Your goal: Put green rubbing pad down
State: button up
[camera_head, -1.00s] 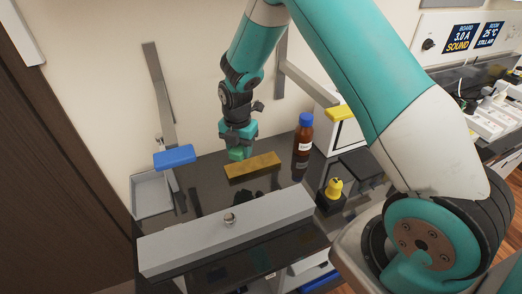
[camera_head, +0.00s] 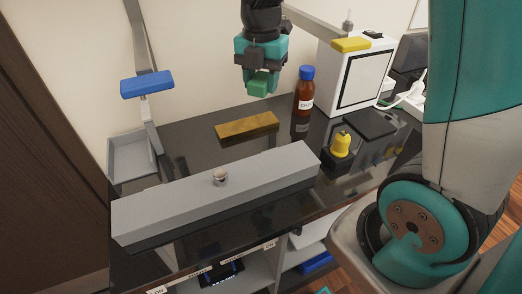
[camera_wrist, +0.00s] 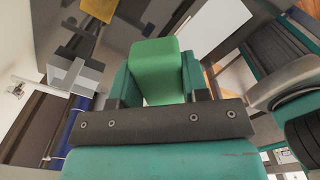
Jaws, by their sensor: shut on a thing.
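The green rubbing pad (camera_head: 258,88) is a small green block between the fingers of my gripper (camera_head: 259,80). In the wrist view the pad (camera_wrist: 157,70) sits between the two teal jaws of my gripper (camera_wrist: 158,85), which are shut on it. My gripper hangs in the air above the black bench top (camera_head: 190,150), behind and above a flat ochre block (camera_head: 247,126). The pad touches nothing below it. Its rear part is hidden by the gripper.
A long grey bar (camera_head: 215,190) with a metal knob lies along the front. A brown bottle (camera_head: 304,92) with a blue cap and a yellow-topped fixture (camera_head: 341,145) stand right. A grey tray (camera_head: 133,155) is left, below a blue block (camera_head: 147,84). A white box (camera_head: 355,80) stands behind.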

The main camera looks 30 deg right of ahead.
aim_at(261, 149)
notch_tip(261, 149, down, 18)
jog(key=shift+r+p, duration=0.1)
jog(key=shift+p, duration=0.3)
